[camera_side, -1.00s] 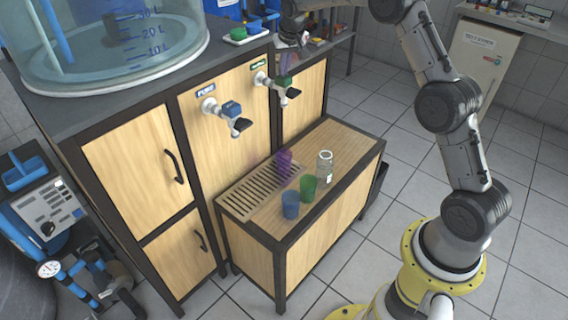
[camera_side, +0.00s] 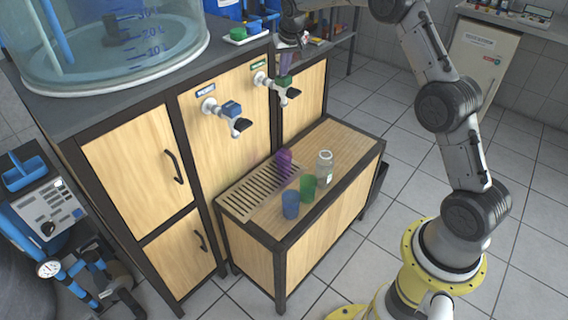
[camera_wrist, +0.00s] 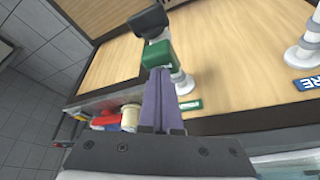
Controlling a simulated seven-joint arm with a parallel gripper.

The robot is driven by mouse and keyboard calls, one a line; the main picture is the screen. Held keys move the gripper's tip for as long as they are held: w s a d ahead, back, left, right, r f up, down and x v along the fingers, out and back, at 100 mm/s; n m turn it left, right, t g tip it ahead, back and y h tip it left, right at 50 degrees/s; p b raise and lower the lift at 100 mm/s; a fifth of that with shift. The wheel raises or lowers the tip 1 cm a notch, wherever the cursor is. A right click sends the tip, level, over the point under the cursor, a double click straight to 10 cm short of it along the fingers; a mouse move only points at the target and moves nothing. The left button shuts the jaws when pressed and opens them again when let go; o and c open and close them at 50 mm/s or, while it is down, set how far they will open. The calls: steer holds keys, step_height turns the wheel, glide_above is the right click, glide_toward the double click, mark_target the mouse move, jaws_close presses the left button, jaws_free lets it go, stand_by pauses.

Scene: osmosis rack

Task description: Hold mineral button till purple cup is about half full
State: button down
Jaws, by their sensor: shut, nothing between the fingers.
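The purple cup (camera_side: 284,160) stands on the drip grate under the green-topped tap (camera_side: 285,84); its fill level is too small to tell. That tap carries a green label (camera_side: 258,64), its text too small to read. My gripper (camera_side: 286,68) is shut and empty, pointing down just above the green tap top. In the wrist view, the closed purple-grey fingers (camera_wrist: 161,100) reach to the green tap top (camera_wrist: 157,54), touching or nearly so. The black lever (camera_wrist: 148,20) lies beyond it.
A blue-topped tap (camera_side: 230,108) is to the left. A blue cup (camera_side: 290,204), a green cup (camera_side: 308,188) and a clear bottle (camera_side: 325,166) stand on the low wooden bench (camera_side: 345,150). A large water tank (camera_side: 120,70) is on the cabinet.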

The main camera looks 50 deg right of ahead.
steer(key=shift+f, duration=0.45)
stand_by(2.0)
step_height(320, 180, up, 6)
steer(key=shift+r, duration=0.15)
stand_by(0.4)
